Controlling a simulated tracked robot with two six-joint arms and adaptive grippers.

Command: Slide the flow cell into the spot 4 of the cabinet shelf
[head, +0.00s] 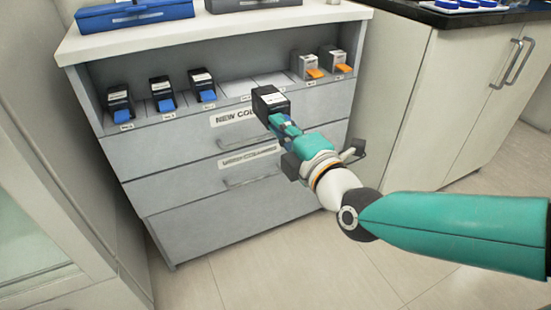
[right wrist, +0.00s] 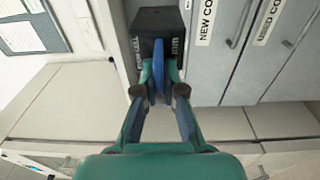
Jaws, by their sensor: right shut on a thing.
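The flow cell is a black box (head: 270,100) with a white label and a blue tab. My right gripper (head: 285,126) is shut on its blue tab and holds it in front of the cabinet shelf (head: 135,124), near the lip. In the right wrist view the fingers (right wrist: 160,78) pinch the blue tab, with the black box (right wrist: 158,20) beyond them. Spot 4 seems to be the bare pale pad (head: 238,87) just right of the third seated cell; its number is too small to read surely. My left gripper is not in view.
Several black cells with blue tabs (head: 162,94) stand at the shelf's left. Two grey units with orange tabs (head: 306,64) stand at its right. Another bare pad (head: 274,79) lies between. Drawers with handles (head: 252,182) are below, blue and dark cases (head: 135,14) on top.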

